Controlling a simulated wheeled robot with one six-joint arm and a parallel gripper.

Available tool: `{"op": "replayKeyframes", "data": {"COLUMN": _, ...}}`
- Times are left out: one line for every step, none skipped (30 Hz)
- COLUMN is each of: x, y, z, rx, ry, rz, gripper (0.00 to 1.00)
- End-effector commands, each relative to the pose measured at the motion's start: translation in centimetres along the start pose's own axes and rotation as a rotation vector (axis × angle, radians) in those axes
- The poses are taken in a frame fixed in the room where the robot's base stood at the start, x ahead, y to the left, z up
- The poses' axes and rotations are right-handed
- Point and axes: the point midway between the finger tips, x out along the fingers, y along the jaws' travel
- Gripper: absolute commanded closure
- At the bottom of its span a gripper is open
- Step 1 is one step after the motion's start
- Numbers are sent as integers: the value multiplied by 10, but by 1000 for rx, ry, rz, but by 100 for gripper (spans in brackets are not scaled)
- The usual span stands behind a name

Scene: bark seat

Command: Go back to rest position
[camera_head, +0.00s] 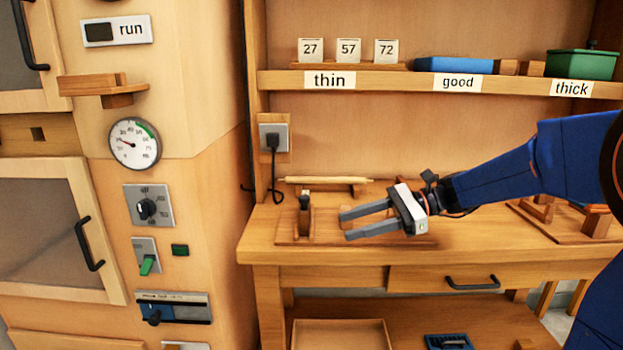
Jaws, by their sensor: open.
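My gripper (345,225) reaches in from the right over the wooden workbench (460,238). Its two grey fingers point left and stand apart, with nothing between them. The fingertips are close to a small dark-topped upright piece (305,215) on a wooden base; I cannot tell whether they touch it. A pale rod (325,180) lies on wooden supports behind the gripper.
A shelf (400,82) above holds cards 27, 57 and 72 (348,50), a blue block (453,65) and a green box (582,64). A plugged socket (273,138) is on the wall. A cabinet with a gauge (135,144) and switches stands left. A wooden stand (590,222) is at right.

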Motion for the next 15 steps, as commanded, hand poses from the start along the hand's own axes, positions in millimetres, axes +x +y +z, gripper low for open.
{"op": "replayKeyframes", "data": {"x": 2, "y": 18, "z": 1, "rx": -49, "ry": 52, "rz": 19, "gripper": 59}}
{"op": "replayKeyframes", "data": {"x": 4, "y": 28, "z": -1, "rx": -78, "ry": 83, "rz": 32, "gripper": 59}}
{"op": "replayKeyframes", "data": {"x": 4, "y": 42, "z": -4, "rx": -117, "ry": 126, "rz": 49, "gripper": 59}}
{"op": "replayKeyframes", "data": {"x": 5, "y": 52, "z": -6, "rx": -148, "ry": 157, "rz": 63, "gripper": 59}}
{"op": "replayKeyframes", "data": {"x": 5, "y": 61, "z": -8, "rx": -178, "ry": 188, "rz": 77, "gripper": 59}}
{"op": "replayKeyframes", "data": {"x": 5, "y": 74, "z": -11, "rx": -219, "ry": 230, "rz": 96, "gripper": 59}}
{"op": "replayKeyframes", "data": {"x": 4, "y": 84, "z": -14, "rx": -250, "ry": 261, "rz": 111, "gripper": 59}}
{"op": "replayKeyframes", "data": {"x": 3, "y": 93, "z": -16, "rx": -282, "ry": 292, "rz": 125, "gripper": 59}}
{"op": "replayKeyframes", "data": {"x": 1, "y": 105, "z": -20, "rx": -323, "ry": 333, "rz": 145, "gripper": 59}}
{"op": "replayKeyframes", "data": {"x": 0, "y": 114, "z": -23, "rx": -356, "ry": 363, "rz": 161, "gripper": 59}}
{"op": "replayKeyframes", "data": {"x": -2, "y": 122, "z": -26, "rx": -389, "ry": 393, "rz": 177, "gripper": 59}}
{"op": "replayKeyframes", "data": {"x": -4, "y": 134, "z": -30, "rx": -432, "ry": 432, "rz": 199, "gripper": 59}}
{"op": "replayKeyframes", "data": {"x": -7, "y": 142, "z": -34, "rx": -466, "ry": 462, "rz": 216, "gripper": 59}}
{"op": "replayKeyframes", "data": {"x": -9, "y": 150, "z": -37, "rx": -499, "ry": 491, "rz": 233, "gripper": 59}}
{"op": "replayKeyframes", "data": {"x": -13, "y": 161, "z": -41, "rx": -542, "ry": 530, "rz": 257, "gripper": 59}}
